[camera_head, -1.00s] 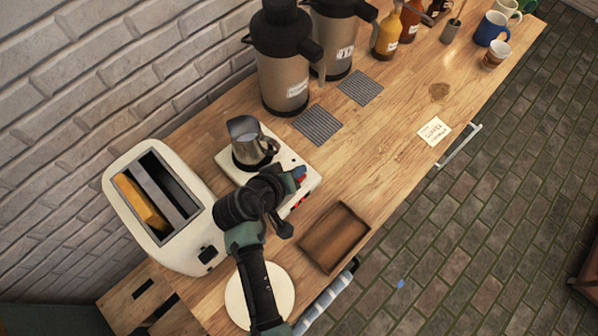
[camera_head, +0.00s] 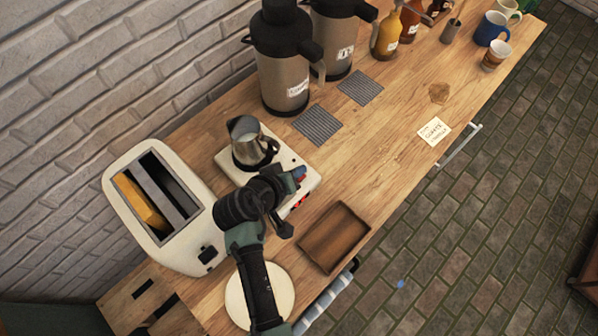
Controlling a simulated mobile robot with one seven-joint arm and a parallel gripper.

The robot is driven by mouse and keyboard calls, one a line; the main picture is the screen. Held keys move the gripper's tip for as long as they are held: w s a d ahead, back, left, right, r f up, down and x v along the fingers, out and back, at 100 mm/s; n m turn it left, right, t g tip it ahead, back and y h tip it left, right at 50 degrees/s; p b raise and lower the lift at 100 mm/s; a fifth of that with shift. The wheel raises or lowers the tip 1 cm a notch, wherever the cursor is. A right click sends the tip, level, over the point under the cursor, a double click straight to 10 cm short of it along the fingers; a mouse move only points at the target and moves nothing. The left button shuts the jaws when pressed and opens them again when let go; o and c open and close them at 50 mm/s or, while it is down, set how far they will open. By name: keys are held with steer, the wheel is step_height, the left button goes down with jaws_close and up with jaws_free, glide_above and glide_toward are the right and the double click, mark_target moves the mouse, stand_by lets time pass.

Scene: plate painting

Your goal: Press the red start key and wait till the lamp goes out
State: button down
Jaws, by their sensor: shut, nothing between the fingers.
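A small steel jug (camera_head: 252,150) with pale liquid in it stands upright on a flat white appliance base (camera_head: 312,180). Red spots (camera_head: 301,201) show on the base's front edge; I cannot tell which is the key and which the lamp, or whether a lamp is lit. My gripper (camera_head: 299,174) is shut and empty, its tips over the front right part of the base, close to the red spots. Whether the tips touch the key cannot be told. My gripper and wrist hide part of the base's front.
A white toaster (camera_head: 125,190) with bread stands left of the base. A brown wooden tray (camera_head: 335,238) and a round white plate (camera_head: 285,285) lie in front. Two large flasks (camera_head: 285,75) stand behind, near dark ribbed mats (camera_head: 318,125). The counter's right middle is mostly clear.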

steer(key=shift+f, duration=0.15)
steer(key=shift+f+b, duration=0.3)
steer(key=shift+f+b, duration=0.35)
steer(key=shift+f, duration=0.15)
stand_by(1.0)
steer(key=shift+r, duration=0.15)
steer(key=shift+r+p, duration=0.75)
steer(key=shift+p, duration=0.05)
steer(key=shift+r, duration=0.1)
step_height(320, 180, up, 5)
steer(key=p, duration=0.4)
steer(key=shift+p, duration=0.35)
